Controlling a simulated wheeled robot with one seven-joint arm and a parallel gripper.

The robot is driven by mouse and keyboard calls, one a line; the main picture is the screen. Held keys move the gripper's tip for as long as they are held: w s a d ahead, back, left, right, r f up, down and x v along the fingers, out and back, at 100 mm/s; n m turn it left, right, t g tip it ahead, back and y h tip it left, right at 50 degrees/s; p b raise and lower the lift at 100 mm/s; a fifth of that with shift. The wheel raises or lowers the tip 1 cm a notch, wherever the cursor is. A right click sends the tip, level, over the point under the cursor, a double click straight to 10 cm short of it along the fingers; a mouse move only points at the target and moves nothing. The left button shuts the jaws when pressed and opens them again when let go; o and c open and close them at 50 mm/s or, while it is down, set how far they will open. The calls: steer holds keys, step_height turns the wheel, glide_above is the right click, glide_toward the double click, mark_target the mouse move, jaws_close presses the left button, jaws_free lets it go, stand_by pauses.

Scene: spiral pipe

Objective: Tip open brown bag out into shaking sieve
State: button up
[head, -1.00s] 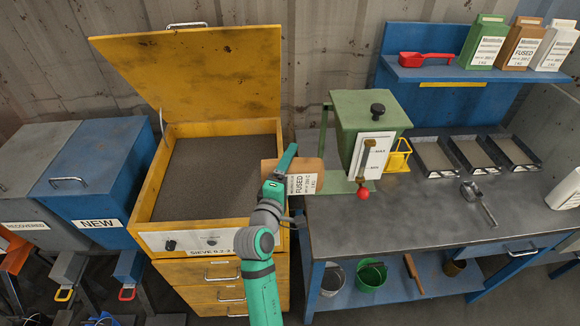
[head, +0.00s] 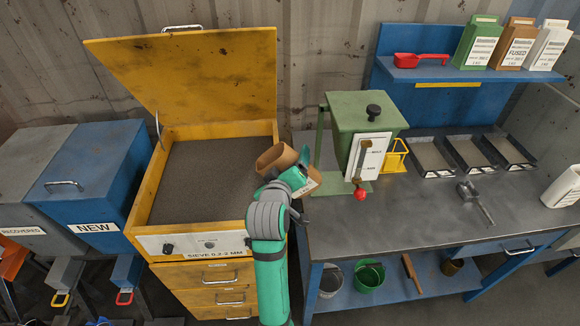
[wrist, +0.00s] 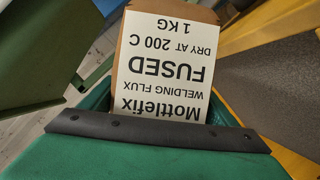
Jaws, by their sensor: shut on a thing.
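The open brown bag (head: 278,159) is in my gripper (head: 294,178), which is shut on it. The bag is tilted, its open mouth facing up and left toward the sieve. In the wrist view the bag's white "FUSED" label (wrist: 165,65) shows upside down, with brown edges around it. The yellow sieve (head: 150,197) has its lid raised, and its bed (head: 205,180) is a flat grey-brown surface. The bag is at the sieve's right edge. The bag's inside is mostly hidden, and I cannot tell whether the sieve shakes.
The green hopper (head: 362,130) with a red-knobbed lever stands close to the right of the bag. The raised lid (head: 200,85) is behind the sieve. The blue NEW bin (head: 90,180) is at left. A shelf (head: 440,75) holds several containers. The bench front (head: 390,220) is clear.

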steer(key=shift+s+a+f+m+g+y, duration=0.1)
steer(key=shift+a+f+m+g+y, duration=0.05)
steer(key=shift+a+m+y, duration=0.7)
steer(key=shift+s+a+f+m+g+y, duration=0.15)
steer(key=shift+a+m+y, duration=0.4)
steer(key=shift+a+m, duration=0.5)
steer(key=shift+w+d+f+m, duration=0.1)
steer(key=shift+d+f+m, duration=0.1)
steer(key=shift+d+m, duration=0.45)
steer(key=shift+d+f+y, duration=0.15)
steer(key=shift+d+y, duration=0.1)
steer(key=shift+y, duration=0.15)
steer(key=shift+w, duration=0.25)
